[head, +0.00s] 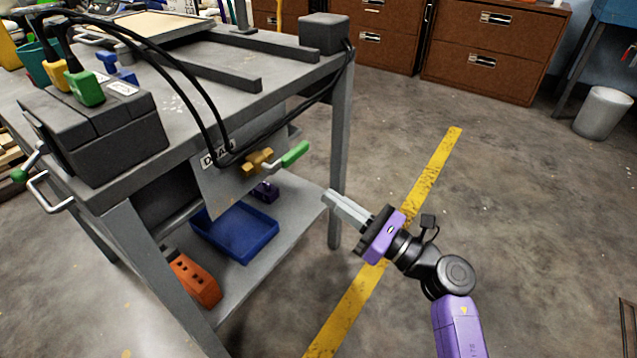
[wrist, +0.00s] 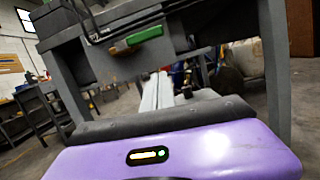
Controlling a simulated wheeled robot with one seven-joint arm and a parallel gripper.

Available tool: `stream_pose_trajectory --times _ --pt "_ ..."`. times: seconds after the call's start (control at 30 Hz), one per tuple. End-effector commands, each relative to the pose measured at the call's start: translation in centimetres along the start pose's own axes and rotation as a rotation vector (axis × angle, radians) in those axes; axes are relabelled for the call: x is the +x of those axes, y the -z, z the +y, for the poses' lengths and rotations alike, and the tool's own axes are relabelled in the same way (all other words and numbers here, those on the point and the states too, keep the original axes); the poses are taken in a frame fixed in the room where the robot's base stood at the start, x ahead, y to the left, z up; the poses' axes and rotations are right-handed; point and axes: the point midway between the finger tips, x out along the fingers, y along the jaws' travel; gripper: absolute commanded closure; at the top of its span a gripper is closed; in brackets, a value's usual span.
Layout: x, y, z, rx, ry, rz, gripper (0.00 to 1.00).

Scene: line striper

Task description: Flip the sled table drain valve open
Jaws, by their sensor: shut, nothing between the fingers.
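The drain valve (head: 258,161) has a brass-coloured body on a grey plate under the table top. Its green-handled lever (head: 295,154) points sideways to the right, roughly level. In the wrist view the green lever (wrist: 144,36) is above the fingers and slightly left, under the table edge. My gripper (head: 328,197) is shut and empty, to the right of the lever and lower in the head view, apart from it. Its fingers also show in the wrist view (wrist: 157,85), closed together. A label (head: 215,157) beside the valve is partly hidden by black hoses.
The grey sled table (head: 150,185) has a leg (head: 341,150) close behind my fingers in the picture. Black hoses (head: 205,115) loop down near the valve. A blue tray (head: 240,235) and an orange block (head: 193,280) sit on the lower shelf.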

Motion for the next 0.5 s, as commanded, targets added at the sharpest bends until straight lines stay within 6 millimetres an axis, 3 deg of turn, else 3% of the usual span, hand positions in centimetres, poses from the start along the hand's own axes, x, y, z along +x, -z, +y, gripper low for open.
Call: stream_pose_trajectory --times 0.2,0.5 --pt "-2.8 -0.1 -0.1 0.0 0.001 0.001 1.0" --pt "-3.5 0.0 -0.1 -0.001 0.0 0.0 1.0"
